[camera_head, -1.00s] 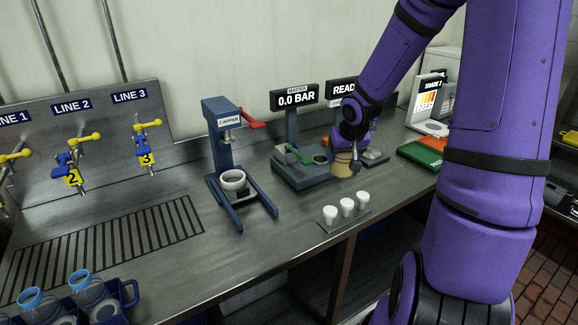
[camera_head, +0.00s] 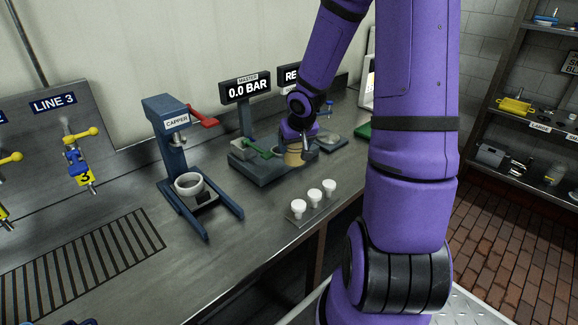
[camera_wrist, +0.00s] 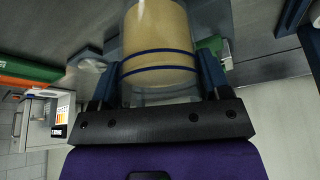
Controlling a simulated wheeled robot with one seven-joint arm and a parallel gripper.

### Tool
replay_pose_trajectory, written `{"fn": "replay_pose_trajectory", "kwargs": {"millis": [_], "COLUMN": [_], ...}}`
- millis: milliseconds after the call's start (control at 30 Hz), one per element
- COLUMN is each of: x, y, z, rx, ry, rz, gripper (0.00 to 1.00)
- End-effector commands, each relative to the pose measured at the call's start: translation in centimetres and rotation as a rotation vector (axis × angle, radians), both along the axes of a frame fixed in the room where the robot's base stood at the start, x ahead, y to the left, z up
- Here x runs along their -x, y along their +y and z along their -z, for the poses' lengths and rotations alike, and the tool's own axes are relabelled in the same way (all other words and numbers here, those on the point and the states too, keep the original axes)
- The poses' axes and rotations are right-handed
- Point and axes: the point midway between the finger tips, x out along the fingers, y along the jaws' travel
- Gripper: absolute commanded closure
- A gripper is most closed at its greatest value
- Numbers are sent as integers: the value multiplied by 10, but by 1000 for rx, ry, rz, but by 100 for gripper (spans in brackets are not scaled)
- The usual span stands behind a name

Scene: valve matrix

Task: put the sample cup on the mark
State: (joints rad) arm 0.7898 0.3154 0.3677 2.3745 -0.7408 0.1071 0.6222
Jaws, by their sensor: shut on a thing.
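The sample cup (camera_wrist: 160,35) is a clear cup with tan contents and dark blue bands. It fills the upper middle of the wrist view, between the two blue fingers of my gripper (camera_wrist: 160,80). My gripper is shut on it. In the head view the cup (camera_head: 294,155) shows small below my gripper (camera_head: 299,144), beside the dark station with the green lever, over the counter. I cannot tell whether its base touches anything. I cannot make out the mark in the current frames.
The capper stand (camera_head: 185,165) with a white ring is to the left. Several small white cups (camera_head: 314,197) stand on a plate near the counter's front edge. The master gauge (camera_head: 246,88) reads 0.0 BAR. A shelf rack (camera_head: 530,110) is at right. A shade chart (camera_wrist: 64,115) shows in the wrist view.

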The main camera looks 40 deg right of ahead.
Motion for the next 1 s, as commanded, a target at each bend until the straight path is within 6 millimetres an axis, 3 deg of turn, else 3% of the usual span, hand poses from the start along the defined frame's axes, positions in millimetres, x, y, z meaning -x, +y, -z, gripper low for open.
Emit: {"fn": "replay_pose_trajectory", "kwargs": {"millis": [533, 1000], "x": [0, 0], "y": [1, 1], "z": [39, 88], "rx": [1, -1], "ry": [2, 2], "rz": [-5, -2], "gripper": [65, 65]}}
